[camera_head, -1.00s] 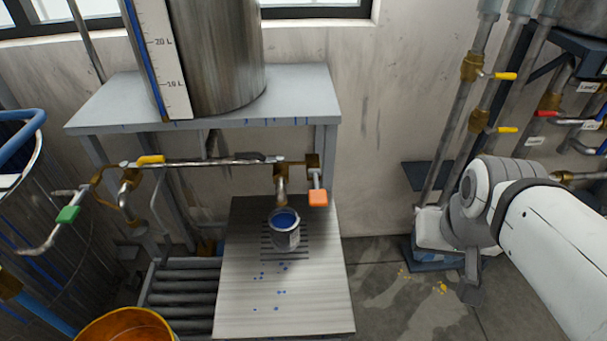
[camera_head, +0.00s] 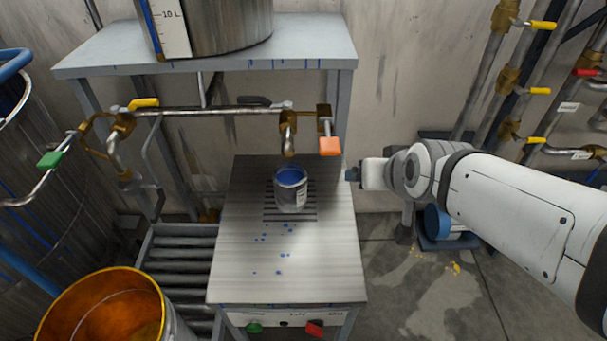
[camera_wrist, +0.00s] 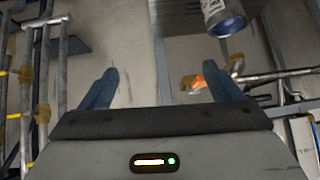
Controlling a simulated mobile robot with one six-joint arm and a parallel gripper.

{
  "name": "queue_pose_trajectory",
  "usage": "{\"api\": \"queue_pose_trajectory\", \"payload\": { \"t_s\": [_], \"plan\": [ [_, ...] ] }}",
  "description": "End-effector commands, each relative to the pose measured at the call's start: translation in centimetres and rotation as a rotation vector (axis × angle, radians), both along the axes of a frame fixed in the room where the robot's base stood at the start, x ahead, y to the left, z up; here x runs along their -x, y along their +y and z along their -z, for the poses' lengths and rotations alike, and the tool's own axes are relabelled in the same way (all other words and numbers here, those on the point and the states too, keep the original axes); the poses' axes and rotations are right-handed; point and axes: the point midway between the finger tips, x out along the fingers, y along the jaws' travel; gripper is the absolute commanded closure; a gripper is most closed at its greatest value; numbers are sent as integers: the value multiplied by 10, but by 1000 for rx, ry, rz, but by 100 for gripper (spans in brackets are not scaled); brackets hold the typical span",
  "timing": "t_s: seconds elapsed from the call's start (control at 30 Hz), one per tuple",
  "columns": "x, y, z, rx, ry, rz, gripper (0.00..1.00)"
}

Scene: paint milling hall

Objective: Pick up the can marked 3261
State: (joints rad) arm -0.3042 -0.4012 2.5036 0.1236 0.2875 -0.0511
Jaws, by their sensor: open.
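A small metal can (camera_head: 291,190) with blue paint inside stands upright on the slatted patch of a grey metal stand, under a brass spout. A pale label shows on its side, but its number is too small to read. The can also shows at the top right of the wrist view (camera_wrist: 222,18), beyond my fingers and off to their right. My gripper (camera_wrist: 165,88) is open and empty, its two blue fingers wide apart. In the head view my arm reaches in from the right, with its end to the right of the can and apart from it.
The stand (camera_head: 335,255) has blue paint drops on top. A pipe with an orange-handled valve (camera_head: 329,146) runs just above and behind the can. An orange-lined bucket (camera_head: 170,320) stands front left, beside rollers (camera_head: 180,265). A shelf (camera_head: 310,52) overhangs behind. Wall pipes (camera_head: 490,75) stand right.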

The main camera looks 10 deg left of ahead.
Motion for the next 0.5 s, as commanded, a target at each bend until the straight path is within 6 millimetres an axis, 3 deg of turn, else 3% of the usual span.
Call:
{"api": "queue_pose_trajectory", "payload": {
  "t_s": [0.03, 0.17, 0.3, 0.5],
  "plan": [
    [-8, 17, 31, -18, -49, -31, 10],
    [-24, 57, 59, -69, -191, -93, 0],
    [-38, 90, 88, -106, -343, -108, 0],
    [-42, 136, 124, -166, -548, -133, 0]
  ]
}}
